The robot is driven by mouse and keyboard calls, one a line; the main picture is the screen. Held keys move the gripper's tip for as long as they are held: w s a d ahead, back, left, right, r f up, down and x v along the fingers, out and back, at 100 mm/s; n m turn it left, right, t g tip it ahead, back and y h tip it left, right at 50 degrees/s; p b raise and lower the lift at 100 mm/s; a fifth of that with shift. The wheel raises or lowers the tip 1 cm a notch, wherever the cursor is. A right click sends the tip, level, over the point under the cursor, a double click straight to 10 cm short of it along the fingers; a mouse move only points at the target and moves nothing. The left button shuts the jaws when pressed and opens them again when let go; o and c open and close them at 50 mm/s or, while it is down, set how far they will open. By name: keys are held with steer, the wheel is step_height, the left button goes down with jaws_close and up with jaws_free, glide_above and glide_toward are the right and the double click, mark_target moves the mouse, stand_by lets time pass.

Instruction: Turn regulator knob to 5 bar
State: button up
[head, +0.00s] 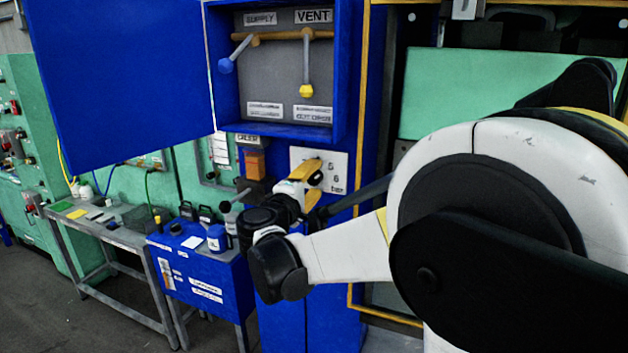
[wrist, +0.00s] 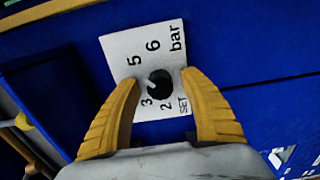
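The regulator's white scale plate (wrist: 172,40) shows 2, 3, 5, 6, "bar" and "SET". A dark round knob (wrist: 160,85) sits on it, with a pale pointer mark towards the plate's left side, seemingly between 3 and 5. My gripper (wrist: 163,77) has its two yellow fingers spread on either side of the knob, with visible gaps, so it looks open and empty. In the head view, my gripper (head: 314,187) is in front of the scale plate (head: 338,174) and hides the knob and part of the scale.
Above the plate is an open blue cabinet (head: 340,70) with a blue-tipped SUPPLY lever (head: 226,64) and a yellow-tipped VENT lever (head: 306,88). Its door (head: 120,75) swings out left. An orange block (head: 255,163) sits left of the plate. A blue cart (head: 205,275) stands lower left.

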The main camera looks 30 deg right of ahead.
steer(key=shift+a, duration=0.1)
steer(key=v, duration=1.2)
steer(key=s+d+f+m+g+y+b, duration=0.1)
steer(key=s+f+y+b, duration=0.15)
steer(key=f, duration=0.35)
steer(key=s+d+f+m+g+y+b, duration=0.1)
steer(key=s+d+f+b, duration=0.15)
steer(key=f, duration=0.35)
steer(key=s+a+f+m+y+b, duration=0.2)
steer(key=s+a+f+y+b, duration=0.1)
steer(key=f, duration=0.4)
steer(key=s+a+f+m+g+y+b, duration=0.1)
steer(key=s+a+f+y+b, duration=0.3)
steer(key=s+f, duration=0.3)
steer(key=s+a+f+m+y+b, duration=0.2)
steer(key=s+a+f+b, duration=0.3)
steer(key=f, duration=0.3)
steer(key=shift+f+m+g+y+b, duration=0.35)
steer(key=shift+y+b, duration=0.25)
steer(key=shift+y, duration=0.25)
